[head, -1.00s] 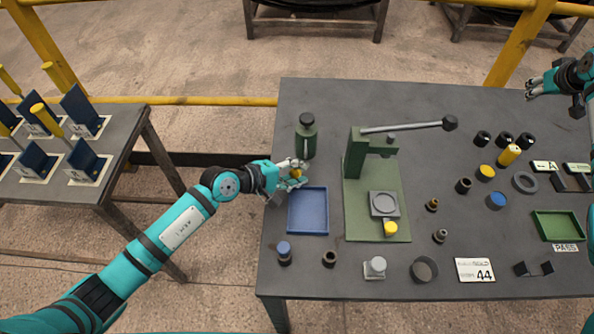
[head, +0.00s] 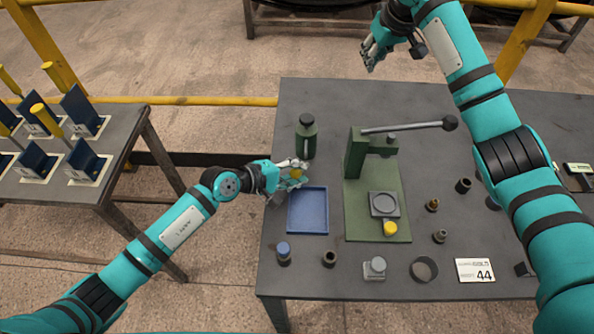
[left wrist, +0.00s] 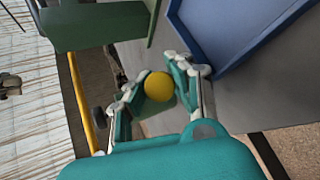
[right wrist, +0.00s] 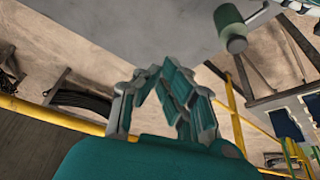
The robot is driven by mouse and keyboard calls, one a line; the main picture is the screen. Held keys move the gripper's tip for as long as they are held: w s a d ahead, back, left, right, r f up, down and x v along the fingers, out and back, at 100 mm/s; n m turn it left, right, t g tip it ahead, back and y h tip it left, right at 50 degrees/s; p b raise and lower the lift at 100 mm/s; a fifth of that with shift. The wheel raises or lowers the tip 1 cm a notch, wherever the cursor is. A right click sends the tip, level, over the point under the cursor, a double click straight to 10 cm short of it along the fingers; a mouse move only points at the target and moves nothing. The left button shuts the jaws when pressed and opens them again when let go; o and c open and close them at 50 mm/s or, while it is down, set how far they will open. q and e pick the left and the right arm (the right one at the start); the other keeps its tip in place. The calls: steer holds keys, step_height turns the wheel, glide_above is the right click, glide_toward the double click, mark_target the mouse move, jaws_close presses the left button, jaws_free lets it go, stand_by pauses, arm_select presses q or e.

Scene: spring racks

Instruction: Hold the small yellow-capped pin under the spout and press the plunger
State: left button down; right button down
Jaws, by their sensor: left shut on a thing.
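The small yellow-capped pin is held in my left gripper (head: 297,174). Its yellow cap (left wrist: 159,86) shows between the fingers in the left wrist view; the rest is hidden. The green dispenser (head: 306,135) with a dark plunger top stands at the table's back left, just beyond my left gripper. A pale spout points down its front. Whether the pin lies directly under it I cannot tell. My right gripper (head: 370,55) is empty, raised beyond the table's back edge, right of the dispenser. Its fingertips (right wrist: 160,68) look close together in its wrist view, so its opening is unclear.
A blue tray (head: 290,212) lies just in front of my left gripper. A green lever press (head: 355,153) stands right of the dispenser. Small parts stand along the front, including a blue-capped one (head: 284,254). My right arm covers much of the table's right side.

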steer(key=n, duration=0.2)
glide_above(307, 117)
step_height(307, 117, down, 4)
steer(key=shift+g+y, duration=0.3)
steer(key=shift+s+d+f, duration=0.1)
steer(key=shift+s+f, duration=0.05)
steer(key=shift+f, duration=1.55)
steer(key=shift+s+f, duration=0.1)
steer(key=shift+f, duration=1.55)
steer(key=shift+s+f, duration=0.1)
steer(key=shift+f, duration=1.55)
steer(key=shift+r, duration=1.55)
steer(key=shift+r, duration=0.15)
steer(key=shift+r, duration=2.9)
